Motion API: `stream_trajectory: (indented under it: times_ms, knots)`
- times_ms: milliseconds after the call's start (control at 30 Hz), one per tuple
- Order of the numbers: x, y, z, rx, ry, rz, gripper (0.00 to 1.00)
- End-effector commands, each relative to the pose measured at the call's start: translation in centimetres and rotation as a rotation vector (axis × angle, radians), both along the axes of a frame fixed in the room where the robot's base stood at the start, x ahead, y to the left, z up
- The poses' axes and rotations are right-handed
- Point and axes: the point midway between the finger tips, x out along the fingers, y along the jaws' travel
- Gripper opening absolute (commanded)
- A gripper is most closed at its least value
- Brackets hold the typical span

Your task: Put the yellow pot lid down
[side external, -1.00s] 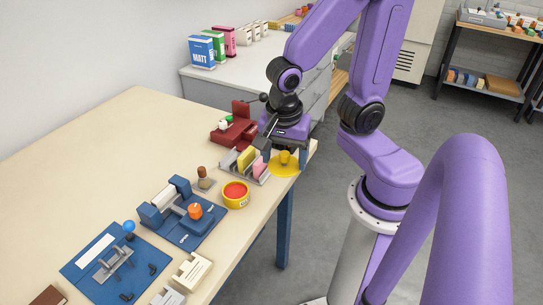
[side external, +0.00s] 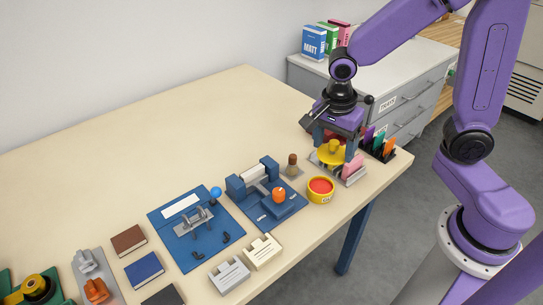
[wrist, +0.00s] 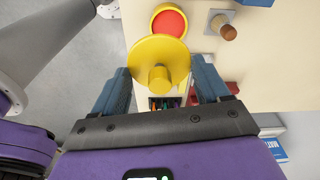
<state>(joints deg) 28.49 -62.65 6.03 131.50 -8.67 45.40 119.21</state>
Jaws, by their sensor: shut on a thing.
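The yellow pot lid (side external: 333,153) is a round disc with a knob. It also shows in the wrist view (wrist: 148,52), between the blue fingers. My gripper (side external: 334,143) is shut on the lid by opposite sides of its rim, and appears to hold it above the table. In the side view the lid overlaps a grey rack (side external: 352,179) with a pink block (side external: 353,166). The open yellow pot (side external: 320,194) with red contents stands in front of the rack, apart from the lid. In the wrist view the lid overlaps the pot's near edge (wrist: 153,23).
A brown-topped peg on a grey plate (side external: 292,163) stands left of the lid. A black holder (side external: 386,156) with coloured pieces is right. Blue fixtures (side external: 268,205) and pale blocks (side external: 263,251) lie nearer the camera. The table's back left is clear.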

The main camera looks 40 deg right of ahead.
Motion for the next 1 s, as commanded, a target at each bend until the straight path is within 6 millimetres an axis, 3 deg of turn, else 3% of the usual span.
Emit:
stream_trajectory:
  times_ms: [100, 300, 667, 1000]
  knots:
    - [3.0, -0.2, -0.6, -0.001, 0.0, -0.003, 0.46]
    - [6.6, -1.0, -1.5, -0.002, 0.0, -0.002, 0.46]
    - [9.9, -1.6, -2.7, -0.003, -0.001, 0.0, 0.46]
    - [15.7, -1.0, -5.3, -0.003, -0.001, -0.001, 0.46]
